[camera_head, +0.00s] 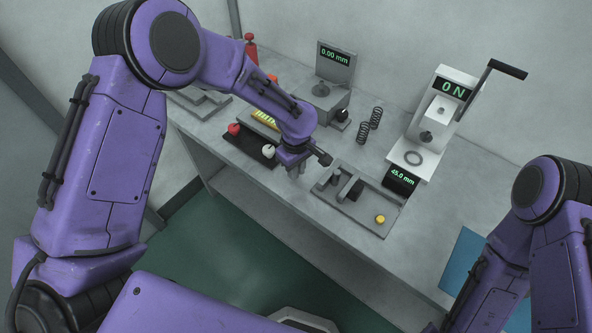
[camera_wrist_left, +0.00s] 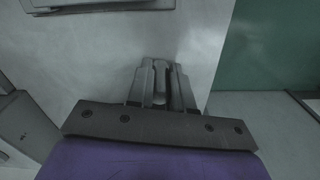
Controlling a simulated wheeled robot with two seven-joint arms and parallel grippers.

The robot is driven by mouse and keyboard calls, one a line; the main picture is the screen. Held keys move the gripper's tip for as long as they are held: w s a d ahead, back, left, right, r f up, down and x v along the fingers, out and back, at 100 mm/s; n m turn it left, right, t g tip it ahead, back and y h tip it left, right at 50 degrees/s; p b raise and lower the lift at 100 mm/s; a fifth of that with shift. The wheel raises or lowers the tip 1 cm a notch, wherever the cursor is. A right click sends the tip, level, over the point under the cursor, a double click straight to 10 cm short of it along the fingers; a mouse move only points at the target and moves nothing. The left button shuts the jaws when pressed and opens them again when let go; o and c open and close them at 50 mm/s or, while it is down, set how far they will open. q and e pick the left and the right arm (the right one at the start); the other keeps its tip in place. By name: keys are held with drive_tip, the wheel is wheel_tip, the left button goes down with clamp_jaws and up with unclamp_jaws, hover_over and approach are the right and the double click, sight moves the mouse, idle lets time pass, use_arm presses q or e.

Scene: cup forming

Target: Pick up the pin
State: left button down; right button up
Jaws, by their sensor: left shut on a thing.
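My left gripper (camera_head: 294,168) is low over the front edge area of the grey workbench, between a black tray and a grey fixture. In the left wrist view its two fingers (camera_wrist_left: 161,84) are closed around a small grey upright cylinder, which appears to be the pin (camera_wrist_left: 159,88). In the head view the pin is too small and too hidden by the gripper to make out. My right arm shows at the right edge of the head view, but its gripper is out of view.
The black tray (camera_head: 238,147) holds a red and a white knob. The grey fixture (camera_head: 348,222) has a yellow button (camera_head: 380,219). Behind stand a press (camera_head: 428,135) reading 0 N, a gauge (camera_head: 336,62) reading 0.00 mm and two springs (camera_head: 363,132). A blue mat (camera_head: 462,258) lies at right.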

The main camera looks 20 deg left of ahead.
use_arm(q)
drive_tip(key=r+b, duration=0.1)
drive_tip(key=r, duration=0.2)
drive_tip(key=shift+s+r, duration=0.1)
drive_tip(key=shift+s, duration=0.1)
drive_tip(key=s+d+r, duration=0.1)
drive_tip(key=s+r, duration=0.3)
drive_tip(key=s, duration=0.2)
drive_tip(key=s+d+r+b, duration=0.1)
drive_tip(key=s+r, duration=0.4)
drive_tip(key=s, duration=0.2)
drive_tip(key=shift+s+d, duration=0.2)
drive_tip(key=shift+s, duration=0.05)
drive_tip(key=shift+w+r, duration=0.1)
